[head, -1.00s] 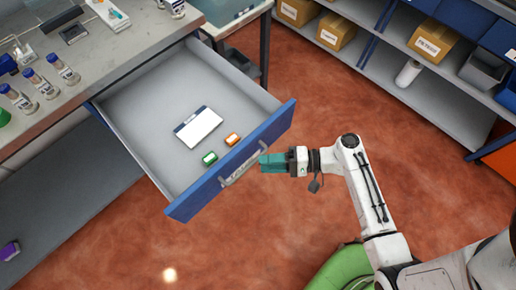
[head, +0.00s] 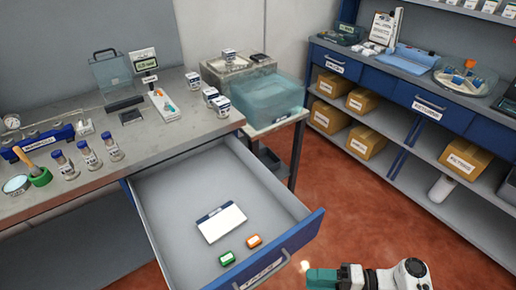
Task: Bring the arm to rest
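My gripper (head: 316,279) shows at the bottom edge of the head view, with teal fingers pointing left. It is just outside the front of an open drawer, to the right of the drawer's handle (head: 262,272), with a small gap between them in the picture. The fingers look like one block, so I cannot tell whether they are open or shut. I see nothing held in them. Part of my white arm shows behind the gripper; the rest is cut off by the frame.
The open drawer (head: 306,229) juts from the bench (head: 180,142) and holds a white card (head: 222,224), a green item (head: 227,258) and an orange item (head: 254,241). Vials and a teal tub (head: 262,98) stand beyond. Blue-fronted shelving (head: 392,92) lines the right. Red floor between is clear.

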